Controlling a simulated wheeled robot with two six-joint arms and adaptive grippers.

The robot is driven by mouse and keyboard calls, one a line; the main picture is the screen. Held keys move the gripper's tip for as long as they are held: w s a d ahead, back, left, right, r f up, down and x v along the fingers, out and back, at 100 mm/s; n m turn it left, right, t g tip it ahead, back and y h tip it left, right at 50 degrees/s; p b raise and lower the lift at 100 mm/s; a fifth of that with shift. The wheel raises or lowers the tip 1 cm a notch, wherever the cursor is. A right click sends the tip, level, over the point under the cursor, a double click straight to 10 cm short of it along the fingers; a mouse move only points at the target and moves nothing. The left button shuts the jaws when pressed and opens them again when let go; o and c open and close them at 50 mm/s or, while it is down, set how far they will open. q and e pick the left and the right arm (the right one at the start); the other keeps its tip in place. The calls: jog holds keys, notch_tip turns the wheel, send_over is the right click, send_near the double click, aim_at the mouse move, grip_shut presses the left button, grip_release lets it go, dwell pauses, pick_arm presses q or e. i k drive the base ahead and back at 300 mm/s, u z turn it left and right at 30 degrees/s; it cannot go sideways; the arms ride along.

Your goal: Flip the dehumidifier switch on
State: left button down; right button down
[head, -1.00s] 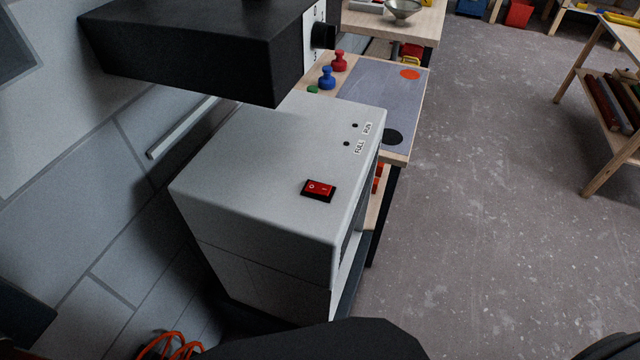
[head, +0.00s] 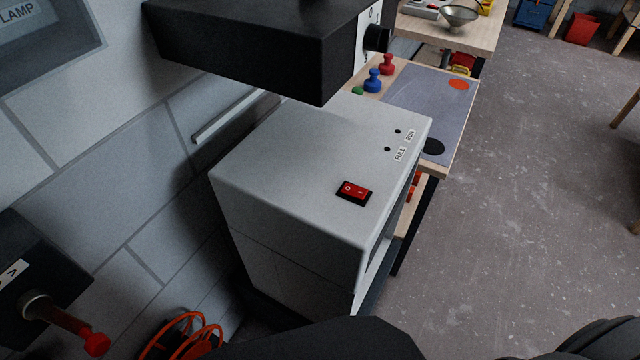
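The dehumidifier (head: 290,160) is a pale grey box standing against the wall, in the middle of the head view. Its red rocker switch (head: 354,192) sits in a black frame on the top face, marked O on the left and I on the right. I cannot tell which side is pressed down. Two small dark indicators labelled RUN and FULL sit near the top's right edge, and neither looks lit. Neither of my grippers can be seen; only dark parts that seem to be mine show along the bottom edge.
A black box (head: 245,45) overhangs the dehumidifier's back. A wall box with a red-tipped lever (head: 62,322) and an orange coil (head: 180,338) are at lower left. A bench (head: 425,100) with red and blue knobbed pieces stands behind. Open floor (head: 530,200) lies right.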

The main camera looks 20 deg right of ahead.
aim_at(351, 190)
jog(key=u, duration=0.95)
jog(key=k, duration=0.7)
jog(key=z, duration=1.7)
